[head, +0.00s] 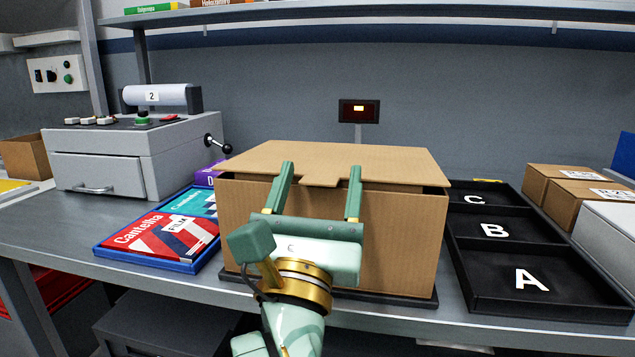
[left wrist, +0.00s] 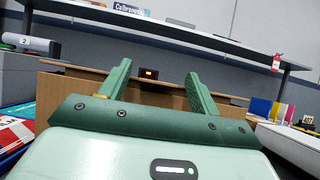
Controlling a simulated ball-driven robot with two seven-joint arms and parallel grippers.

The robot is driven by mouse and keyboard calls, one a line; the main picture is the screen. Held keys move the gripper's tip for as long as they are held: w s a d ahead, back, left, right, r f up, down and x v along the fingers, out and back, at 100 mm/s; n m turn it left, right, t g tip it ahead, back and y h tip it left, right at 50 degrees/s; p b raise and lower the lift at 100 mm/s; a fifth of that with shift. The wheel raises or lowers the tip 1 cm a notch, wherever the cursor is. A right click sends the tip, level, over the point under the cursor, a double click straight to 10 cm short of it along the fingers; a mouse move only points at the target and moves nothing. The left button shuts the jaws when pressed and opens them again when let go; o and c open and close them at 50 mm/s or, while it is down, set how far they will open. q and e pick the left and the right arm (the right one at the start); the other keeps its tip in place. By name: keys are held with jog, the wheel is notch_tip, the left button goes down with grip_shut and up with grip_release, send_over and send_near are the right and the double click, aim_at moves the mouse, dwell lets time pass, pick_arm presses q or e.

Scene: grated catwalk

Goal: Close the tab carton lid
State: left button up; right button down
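The brown tab carton (head: 395,235) stands upright on a dark base on the bench, in the middle of the head view. Its lid (head: 340,158) lies nearly flat over the top, with a thin dark gap at the front right edge. The lid's front tab (head: 320,181) points toward me at the front edge. My left gripper (head: 321,172) is open, its two green fingers apart on either side of the tab, in front of the carton. The left wrist view also shows the open fingers (left wrist: 158,76) before the carton's front (left wrist: 150,86). My right gripper is out of view.
A blue tray (head: 150,262) with flat colourful packages lies left of the carton, before a grey machine (head: 135,150). Black bins marked A, B and C (head: 545,300) stand close on the right. Small brown boxes (head: 575,190) sit farther right. A shelf (head: 400,12) runs above.

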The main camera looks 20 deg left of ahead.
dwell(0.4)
pick_arm(q)
jog(key=shift+s+f, duration=0.15)
jog(key=shift+s, duration=0.15)
jog(key=p+v, duration=0.2)
jog(key=v, duration=1.3)
jog(key=shift+s+f, duration=0.2)
jog(key=shift+s, duration=0.05)
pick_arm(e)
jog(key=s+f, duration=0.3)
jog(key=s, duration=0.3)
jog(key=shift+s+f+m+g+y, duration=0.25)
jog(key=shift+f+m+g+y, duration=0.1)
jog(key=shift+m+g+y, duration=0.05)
pick_arm(q)
jog(key=shift+d, duration=0.1)
